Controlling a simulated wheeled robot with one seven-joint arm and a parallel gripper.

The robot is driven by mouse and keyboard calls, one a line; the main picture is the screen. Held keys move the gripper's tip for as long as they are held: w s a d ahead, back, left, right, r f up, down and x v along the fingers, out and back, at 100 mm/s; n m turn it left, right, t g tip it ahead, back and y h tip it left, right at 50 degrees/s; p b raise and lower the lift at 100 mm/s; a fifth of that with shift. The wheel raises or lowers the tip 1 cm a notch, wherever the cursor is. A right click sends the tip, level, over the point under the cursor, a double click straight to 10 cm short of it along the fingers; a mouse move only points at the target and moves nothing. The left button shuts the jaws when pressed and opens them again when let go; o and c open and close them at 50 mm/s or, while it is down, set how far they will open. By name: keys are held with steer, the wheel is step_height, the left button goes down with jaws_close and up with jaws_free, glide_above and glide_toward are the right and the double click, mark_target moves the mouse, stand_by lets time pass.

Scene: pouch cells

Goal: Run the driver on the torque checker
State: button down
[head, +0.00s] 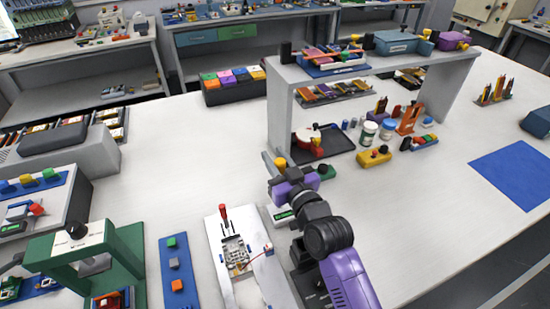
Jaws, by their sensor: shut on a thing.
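My gripper (281,170) is at the middle of the table, in front of the grey shelf stand, at the end of my purple and dark arm. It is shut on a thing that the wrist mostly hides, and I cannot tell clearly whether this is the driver. A dark green piece (327,172) shows just right of the jaws. A red-handled tool (223,212) stands upright at a white fixture board (222,271).
A grey shelf stand (372,69) with loaded shelves rises behind my gripper. A black tray (327,147) and a yellow block (374,156) lie near it. A green press frame (122,245) stands front left. A blue mat (515,177) and bare table lie to the right.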

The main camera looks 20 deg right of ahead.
steer(key=shift+r+p, duration=1.85)
steer(key=shift+r, duration=0.9)
